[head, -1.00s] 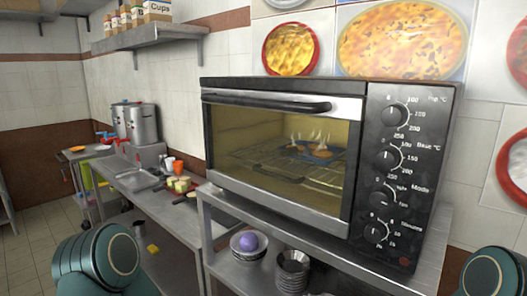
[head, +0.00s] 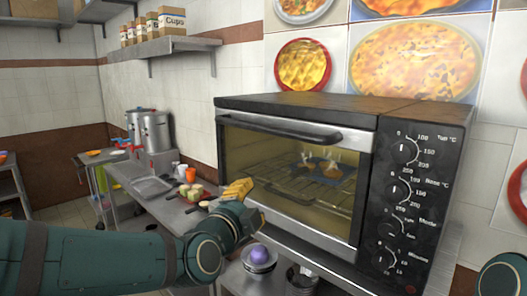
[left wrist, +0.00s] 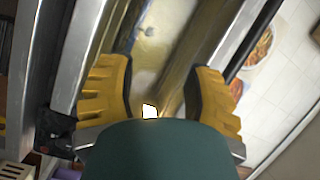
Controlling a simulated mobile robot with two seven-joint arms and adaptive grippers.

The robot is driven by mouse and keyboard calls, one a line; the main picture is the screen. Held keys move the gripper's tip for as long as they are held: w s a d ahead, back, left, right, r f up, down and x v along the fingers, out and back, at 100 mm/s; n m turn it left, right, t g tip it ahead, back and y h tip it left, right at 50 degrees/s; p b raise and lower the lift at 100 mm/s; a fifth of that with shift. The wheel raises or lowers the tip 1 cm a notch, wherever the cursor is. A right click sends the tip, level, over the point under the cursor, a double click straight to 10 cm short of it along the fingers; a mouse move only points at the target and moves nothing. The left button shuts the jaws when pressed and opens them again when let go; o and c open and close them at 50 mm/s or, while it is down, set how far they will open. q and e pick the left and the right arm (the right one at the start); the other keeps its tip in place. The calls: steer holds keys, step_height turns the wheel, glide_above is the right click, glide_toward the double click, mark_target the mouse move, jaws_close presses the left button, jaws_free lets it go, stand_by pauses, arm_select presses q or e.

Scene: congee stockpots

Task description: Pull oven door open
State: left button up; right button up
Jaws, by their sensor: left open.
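The oven (head: 300,180) stands on a metal stand with its door shut. Its long black handle (head: 283,130) runs along the top of the door, above the glass window. Steaming food on a dark tray (head: 322,168) shows inside. My left gripper (head: 240,188) has yellow fingers and is at the lower left of the door, below the handle and apart from it. In the left wrist view, my left gripper (left wrist: 165,90) is open, with the glass between its spread fingers. The dark handle (left wrist: 255,42) lies beyond the right finger. My right gripper is out of view.
Control knobs (head: 403,150) line the oven's right side. Bowls (head: 258,258) sit on the stand's lower shelf. A metal counter (head: 190,218) with cups, food and stockpots (head: 154,130) stretches to the left. A wall shelf (head: 165,46) holds boxes.

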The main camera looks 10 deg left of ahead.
mark_target(262, 130)
arm_select(q)
steer(key=s+a+r+m+t, duration=0.1)
steer(key=s+r+m+t, duration=0.2)
steer(key=r, duration=0.8)
steer(key=shift+g, duration=0.3)
steer(key=x, duration=0.6)
steer(key=p+x, duration=0.1)
steer(key=x, duration=0.6)
steer(key=shift+w+a, duration=0.2)
steer(key=shift+w, duration=0.15)
steer(key=shift+s, duration=0.1)
jaws_close()
